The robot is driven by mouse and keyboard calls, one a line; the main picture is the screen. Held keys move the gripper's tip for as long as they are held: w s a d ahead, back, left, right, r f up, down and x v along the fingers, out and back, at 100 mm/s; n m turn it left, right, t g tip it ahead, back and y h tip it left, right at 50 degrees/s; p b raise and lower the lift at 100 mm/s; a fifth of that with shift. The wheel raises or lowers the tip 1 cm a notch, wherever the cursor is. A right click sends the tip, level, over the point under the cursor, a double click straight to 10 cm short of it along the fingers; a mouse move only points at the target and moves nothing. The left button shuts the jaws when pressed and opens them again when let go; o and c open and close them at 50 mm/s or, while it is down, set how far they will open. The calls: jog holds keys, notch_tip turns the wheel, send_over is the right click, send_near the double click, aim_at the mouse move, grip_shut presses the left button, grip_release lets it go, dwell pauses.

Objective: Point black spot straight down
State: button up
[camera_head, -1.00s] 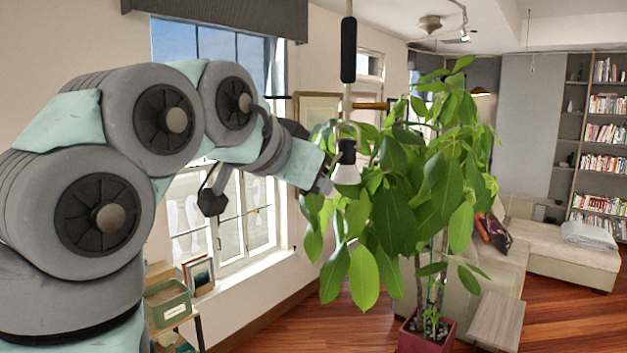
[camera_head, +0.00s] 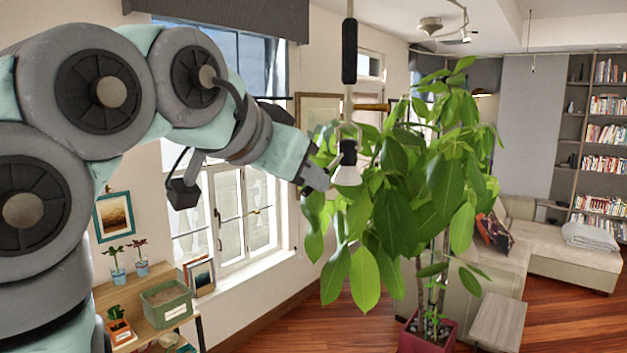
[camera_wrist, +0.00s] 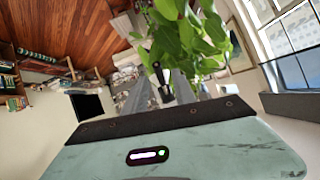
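The black spot (camera_head: 348,153) hangs in a bracket below a vertical pole, in front of the plant. It has a black body and a pale cone facing mostly downward; any slight tilt is hard to judge. My gripper (camera_head: 318,178) is just left of the cone at about its height. Contact cannot be made out. In the wrist view, a dark upright part that looks like the spot (camera_wrist: 161,80) shows ahead, between grey finger shapes that appear apart. The fingers are small and partly lost against the background.
A large leafy plant (camera_head: 400,200) in a red pot (camera_head: 425,343) stands directly behind and right of the spot. Another black cylinder (camera_head: 349,50) is higher on the pole, with a wooden rod (camera_head: 372,107) below it. A window and a shelf with small pots are at left.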

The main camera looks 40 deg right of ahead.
jog(key=p+v, duration=0.2)
jog(key=v, duration=0.4)
jog(key=shift+a+r, duration=0.2)
